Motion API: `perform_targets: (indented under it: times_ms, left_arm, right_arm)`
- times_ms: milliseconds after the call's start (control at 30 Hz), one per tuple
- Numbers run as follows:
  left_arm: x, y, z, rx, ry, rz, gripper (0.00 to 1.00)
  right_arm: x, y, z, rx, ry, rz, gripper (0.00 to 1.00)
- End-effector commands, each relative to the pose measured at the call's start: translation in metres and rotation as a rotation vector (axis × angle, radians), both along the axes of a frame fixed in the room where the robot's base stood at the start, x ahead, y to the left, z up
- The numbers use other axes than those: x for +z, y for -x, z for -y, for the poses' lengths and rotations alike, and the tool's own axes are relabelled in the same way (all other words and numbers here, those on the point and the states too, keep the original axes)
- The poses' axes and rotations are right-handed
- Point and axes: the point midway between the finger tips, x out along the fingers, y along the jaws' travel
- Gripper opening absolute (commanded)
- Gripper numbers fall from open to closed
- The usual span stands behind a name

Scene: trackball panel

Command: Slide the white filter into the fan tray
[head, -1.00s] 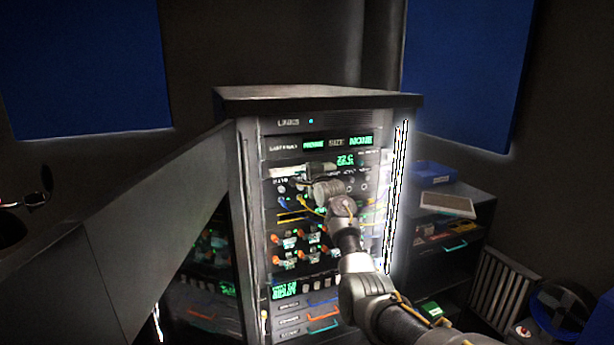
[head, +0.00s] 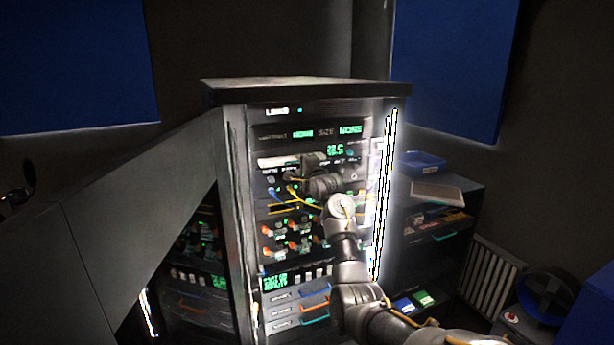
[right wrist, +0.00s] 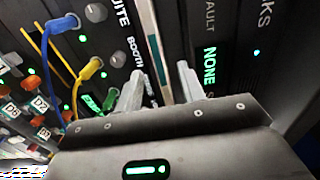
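A thin pale strip, seemingly the front edge of the white filter (head: 277,161), runs across the rack front between the display panel and the knob panel. The fan tray is not clearly seen apart from it. My right gripper (head: 303,164) is at the rack front by the strip's right part and hides some of it. My left gripper is not in view.
Blue and yellow cables (right wrist: 75,75) plug in close to the fingers. A pale framed panel (head: 437,191) and a blue bin (head: 423,161) lie on the side cabinet at right. A slanted grey panel (head: 130,220) stands left of the rack.

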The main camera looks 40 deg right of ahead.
Motion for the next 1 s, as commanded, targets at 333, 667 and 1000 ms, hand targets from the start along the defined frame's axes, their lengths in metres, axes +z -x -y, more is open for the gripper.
perform_targets:
  times_ms: [333,667,1000]
  left_arm:
    - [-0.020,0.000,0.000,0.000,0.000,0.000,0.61]
    - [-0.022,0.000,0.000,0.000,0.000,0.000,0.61]
    - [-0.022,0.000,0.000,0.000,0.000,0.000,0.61]
  right_arm:
    - [-0.003,0.050,-0.016,0.000,0.000,0.001,0.39]
    - [0.000,0.062,-0.019,-0.001,0.000,0.000,0.39]
    - [0.000,0.061,-0.019,-0.001,0.000,0.000,0.39]
